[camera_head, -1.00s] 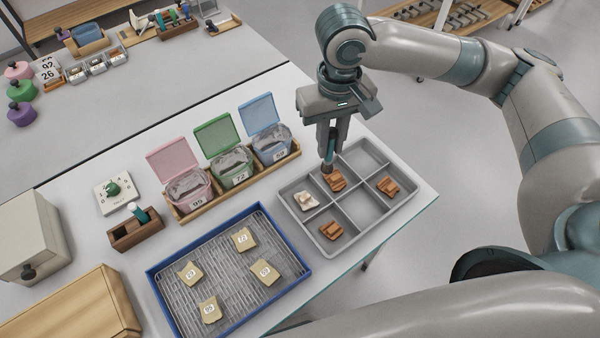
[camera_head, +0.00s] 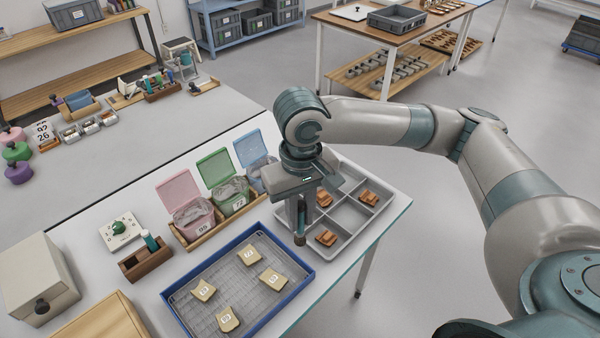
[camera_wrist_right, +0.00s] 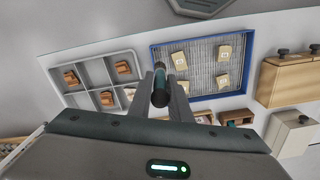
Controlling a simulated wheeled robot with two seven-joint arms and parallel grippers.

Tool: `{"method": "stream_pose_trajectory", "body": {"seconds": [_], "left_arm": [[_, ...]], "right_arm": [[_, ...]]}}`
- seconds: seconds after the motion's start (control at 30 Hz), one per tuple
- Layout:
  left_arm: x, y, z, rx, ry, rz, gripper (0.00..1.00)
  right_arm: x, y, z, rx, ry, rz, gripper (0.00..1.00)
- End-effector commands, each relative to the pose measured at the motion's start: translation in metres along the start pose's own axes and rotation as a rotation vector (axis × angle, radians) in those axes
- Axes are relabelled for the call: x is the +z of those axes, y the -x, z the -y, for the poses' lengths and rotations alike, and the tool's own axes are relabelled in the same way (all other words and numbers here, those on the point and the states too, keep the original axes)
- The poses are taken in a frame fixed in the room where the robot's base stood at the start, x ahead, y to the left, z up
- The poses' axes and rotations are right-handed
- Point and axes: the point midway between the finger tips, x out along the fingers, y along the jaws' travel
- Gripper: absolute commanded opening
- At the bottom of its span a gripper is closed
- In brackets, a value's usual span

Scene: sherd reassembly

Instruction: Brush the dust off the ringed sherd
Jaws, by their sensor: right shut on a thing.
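My right gripper (camera_head: 301,206) is shut on a brush (camera_head: 299,231) with a teal handle and a dark brown end, held upright with that end down. It also shows in the right wrist view (camera_wrist_right: 160,88). The brush is over the near-left side of the grey divided tray (camera_head: 345,247). Orange-brown sherds lie in the tray: one at the back (camera_head: 324,199), one at right (camera_head: 369,198), one in front (camera_head: 326,238). A pale sherd (camera_wrist_right: 130,93) shows beside the gripper finger in the wrist view; the gripper hides it in the head view. I cannot make out a ring. My left gripper is out of view.
A blue-rimmed tray (camera_head: 300,268) with several numbered tan sherds lies left of the grey tray. Lidded pink (camera_head: 192,216), green (camera_head: 229,191) and blue bins stand behind. A wooden holder (camera_head: 146,261) and a white dial box (camera_head: 120,231) are further left.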

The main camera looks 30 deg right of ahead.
Motion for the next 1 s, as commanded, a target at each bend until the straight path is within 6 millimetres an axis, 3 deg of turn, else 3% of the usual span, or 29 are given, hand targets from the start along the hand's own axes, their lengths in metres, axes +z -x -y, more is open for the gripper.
{"method": "stream_pose_trajectory", "body": {"seconds": [0.13, 0.23, 0.47, 0.77, 1.0], "left_arm": [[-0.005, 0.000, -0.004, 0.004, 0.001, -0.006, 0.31], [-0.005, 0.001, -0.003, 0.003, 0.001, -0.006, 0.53], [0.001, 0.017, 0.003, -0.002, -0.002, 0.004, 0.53], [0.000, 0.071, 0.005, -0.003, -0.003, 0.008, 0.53], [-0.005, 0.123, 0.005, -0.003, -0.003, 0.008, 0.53]], "right_arm": [[0.000, 0.000, 0.000, 0.000, 0.000, 0.000, 0.00], [-0.001, 0.001, 0.000, 0.000, 0.000, 0.000, 0.00], [-0.022, 0.007, 0.004, -0.001, -0.004, 0.001, 0.00], [-0.101, 0.011, -0.002, 0.000, -0.011, 0.008, 0.00], [-0.161, -0.016, -0.040, 0.001, -0.008, 0.010, 0.00]]}}
